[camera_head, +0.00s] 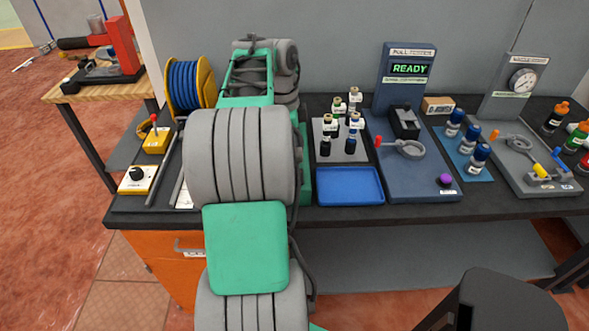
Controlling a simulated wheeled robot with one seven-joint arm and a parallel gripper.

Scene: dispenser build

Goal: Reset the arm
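My arm (242,248), green plates with grey ribbed joints, rises from the bottom edge and reaches over the left part of the workbench to the back wall. Its far joint (283,57) is above the back of the bench. My gripper's fingers cannot be made out anywhere, so I cannot see whether it holds anything.
The dark bench (420,209) holds a blue cable reel (185,84), yellow switch box (155,139), bottle tray (326,153), empty blue tray (348,186), READY station (408,68) and gauge station (521,78). A dark shape (505,300) fills the lower right.

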